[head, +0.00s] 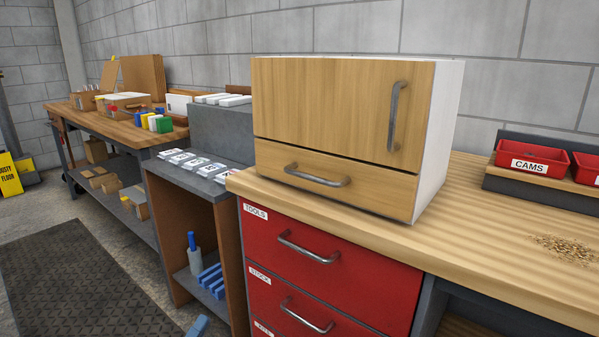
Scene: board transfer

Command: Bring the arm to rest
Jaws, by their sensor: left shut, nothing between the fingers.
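Only a small blue-grey tip, which I take to be my left gripper (197,326), shows at the bottom edge of the head view. It is in front of the lower shelf of the grey stand, left of the red drawers. It is shut and empty. The rest of this arm is below the picture. My right gripper is not in view.
A wooden-fronted cabinet (340,105), both fronts closed, stands on the workbench (480,235) above shut red drawers (330,240). Red bins (530,160) stand at right, near spilled brown bits (565,248). Labelled cards (190,163) lie on the grey stand (163,174). A dark floor mat (80,280) lies at left.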

